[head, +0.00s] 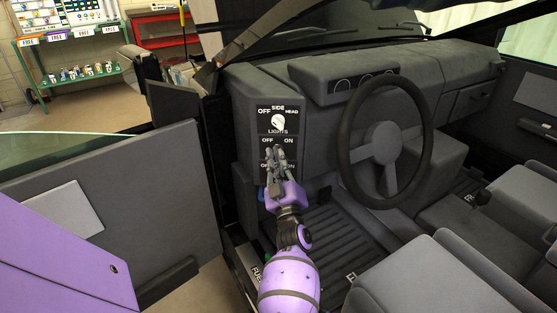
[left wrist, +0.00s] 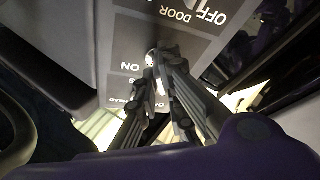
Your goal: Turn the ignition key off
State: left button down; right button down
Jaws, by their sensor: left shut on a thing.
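The dashboard's left end has a dark control panel with a white round LIGHTS knob (head: 278,121). Below it is a panel (head: 290,141) marked OFF and ON, largely covered by my left gripper (head: 275,153). The gripper's fingers are shut on a small part at the panel; fingers hide most of it, so I cannot tell if it is the ignition key. In the left wrist view, the left gripper (left wrist: 160,62) reaches the panel (left wrist: 130,52), whose labels appear upside down. A small pale part (left wrist: 150,59) shows at the fingertips. My right gripper is out of view.
The steering wheel (head: 350,145) stands right of the panel, with a seat (head: 430,285) lower right. The open door (head: 110,205) lies left of my arm. The ribbed floor mat (head: 340,225) is clear. Shelves (head: 75,75) stand outside, far back.

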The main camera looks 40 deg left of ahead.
pick_arm(q)
jog(key=c, duration=1.9)
grip_release()
jog(key=shift+o, duration=0.2)
jog(key=v, duration=1.2)
